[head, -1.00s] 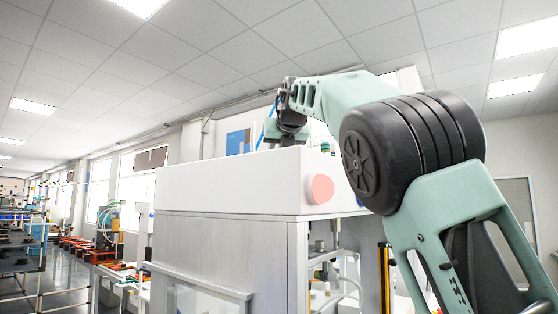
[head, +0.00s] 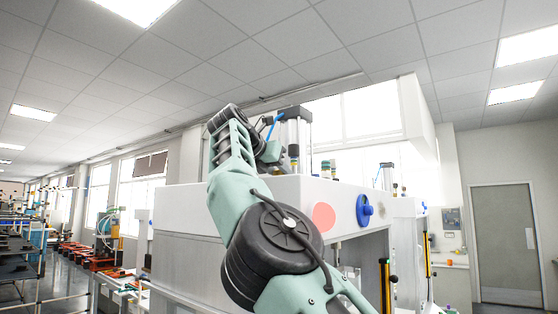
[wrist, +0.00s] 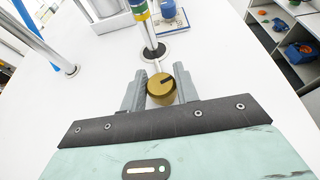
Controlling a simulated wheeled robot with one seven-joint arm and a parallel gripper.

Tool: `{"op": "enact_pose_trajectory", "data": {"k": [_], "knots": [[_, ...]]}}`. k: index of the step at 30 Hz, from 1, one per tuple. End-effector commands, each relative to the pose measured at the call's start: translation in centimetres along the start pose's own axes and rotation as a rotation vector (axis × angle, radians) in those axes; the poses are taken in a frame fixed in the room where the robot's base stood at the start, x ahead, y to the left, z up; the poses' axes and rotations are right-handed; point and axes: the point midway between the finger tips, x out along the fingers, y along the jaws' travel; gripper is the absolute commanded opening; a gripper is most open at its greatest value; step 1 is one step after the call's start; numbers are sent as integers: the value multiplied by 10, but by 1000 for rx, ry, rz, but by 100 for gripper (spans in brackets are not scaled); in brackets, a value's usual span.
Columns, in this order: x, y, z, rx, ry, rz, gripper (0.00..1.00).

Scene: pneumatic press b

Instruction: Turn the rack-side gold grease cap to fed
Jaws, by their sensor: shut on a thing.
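The gold grease cap (wrist: 160,89) is a short round knob with a dark pointer line on its top. It shows in the wrist view on the white top of the press, in front of a slim post with a banded collar. My gripper (wrist: 161,88) is shut on the cap, with one grey finger on each side. The line on the cap points to the right and slightly up in the wrist view. I cannot read any fed marking. In the head view my arm reaches over the white press housing (head: 180,210); the fingers and cap are hidden there.
A banded post (wrist: 144,25) rises just beyond the cap. A slanting metal rod (wrist: 45,38) stands at left. A small plate with a blue part (wrist: 172,20) lies behind. Shelves (wrist: 291,45) stand at right, beyond the top's edge. A blue knob (head: 365,210) projects from the housing.

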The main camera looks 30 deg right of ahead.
Motion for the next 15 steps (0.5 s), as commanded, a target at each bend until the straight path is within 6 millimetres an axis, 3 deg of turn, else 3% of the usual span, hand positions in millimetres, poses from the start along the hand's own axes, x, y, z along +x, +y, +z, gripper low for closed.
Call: {"op": "enact_pose_trajectory", "data": {"k": [15], "knots": [[0,0,0,64,-2,-158,8]]}}
